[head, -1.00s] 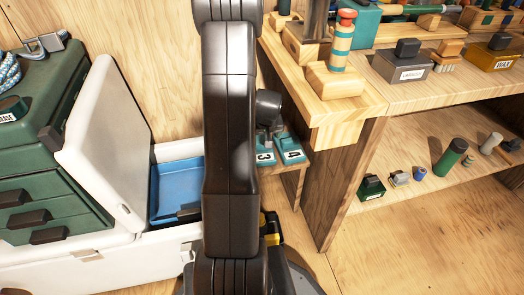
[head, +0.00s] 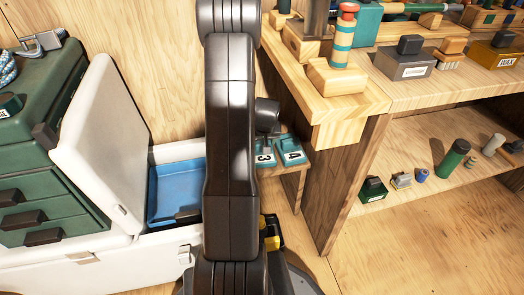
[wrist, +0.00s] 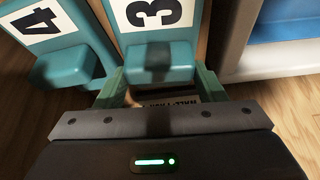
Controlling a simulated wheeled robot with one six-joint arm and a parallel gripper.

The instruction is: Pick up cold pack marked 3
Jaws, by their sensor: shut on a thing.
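The cold pack marked 3 (wrist: 155,14) is a teal block with a white number label and a raised teal grip, upper middle in the wrist view. In the head view it shows partly at the right edge of my arm (head: 265,158). My gripper (wrist: 158,84) is shut on its grip, one finger at each side. The cold pack marked 4 (wrist: 45,22) is beside it, at left in the wrist view and right in the head view (head: 291,153). My arm hides the fingers in the head view. I cannot tell whether pack 3 is clear of its support.
An open white cooler (head: 110,262) with a blue inside stands to the left. The packs' low wooden ledge (head: 296,166) adjoins the wooden shelf unit (head: 350,180) at right. A partly hidden printed label (wrist: 182,99) lies below the grip in the wrist view.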

